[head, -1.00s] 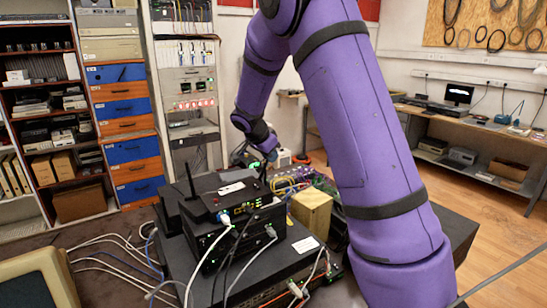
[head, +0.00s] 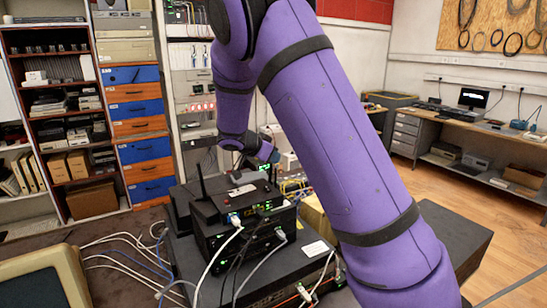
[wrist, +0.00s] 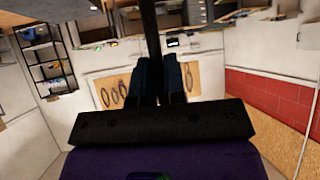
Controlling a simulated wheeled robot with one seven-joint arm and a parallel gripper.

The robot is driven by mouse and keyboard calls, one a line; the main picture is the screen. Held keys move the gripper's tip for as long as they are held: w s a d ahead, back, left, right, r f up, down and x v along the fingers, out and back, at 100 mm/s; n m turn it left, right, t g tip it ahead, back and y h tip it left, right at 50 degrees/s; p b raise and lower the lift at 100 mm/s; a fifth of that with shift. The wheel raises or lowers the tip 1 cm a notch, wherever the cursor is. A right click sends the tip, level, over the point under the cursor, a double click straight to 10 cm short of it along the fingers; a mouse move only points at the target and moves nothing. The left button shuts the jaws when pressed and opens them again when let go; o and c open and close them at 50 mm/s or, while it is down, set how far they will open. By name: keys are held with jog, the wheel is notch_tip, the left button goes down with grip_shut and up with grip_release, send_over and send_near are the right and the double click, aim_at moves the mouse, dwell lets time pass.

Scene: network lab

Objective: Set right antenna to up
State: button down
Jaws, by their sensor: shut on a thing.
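The black router (head: 238,203) sits on top of a stack of black network boxes, with lit ports on its front. Its left antenna (head: 202,183) stands nearly upright at the router's left. My gripper (head: 270,154) is at the router's right rear, where the right antenna is small and partly hidden by the fingers. In the wrist view, a dark bar that looks like the right antenna (wrist: 152,35) runs between the two fingers of my gripper (wrist: 158,72), which are shut on it. Its exact tilt is hard to judge.
Cables (head: 222,262) hang from the router's front. A beige box (head: 313,212) stands right of the stack, partly behind my arm. Shelves with blue and orange drawers (head: 140,130) stand at the back left. A long desk (head: 480,140) is at the right, with open floor before it.

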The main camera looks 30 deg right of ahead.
dwell(0.3)
jog(key=c, duration=1.2)
grip_release()
jog(key=v, duration=1.1)
jog(key=shift+s+d, duration=0.1)
jog(key=s+d+r+n+y, duration=0.1)
jog(key=s+r+n+y, duration=0.25)
jog(key=s, duration=0.55)
jog(key=s+d+r+n+y, duration=0.15)
jog(key=s+n+y, duration=0.25)
jog(key=s, duration=0.5)
jog(key=s+a+n+t+y, duration=0.1)
jog(key=s+n, duration=0.1)
jog(key=s, duration=0.4)
jog(key=s+a+r+n+t+y, duration=0.1)
jog(key=s+a+n, duration=0.1)
jog(key=s, duration=0.4)
jog(key=s+a+r+n+t+y, duration=0.1)
jog(key=s+a+n, duration=0.1)
jog(key=s+n, duration=0.2)
jog(key=shift+s+a+r, duration=0.1)
jog(key=shift+s, duration=0.45)
jog(key=shift+s+a+r, duration=0.15)
jog(key=shift+s, duration=0.4)
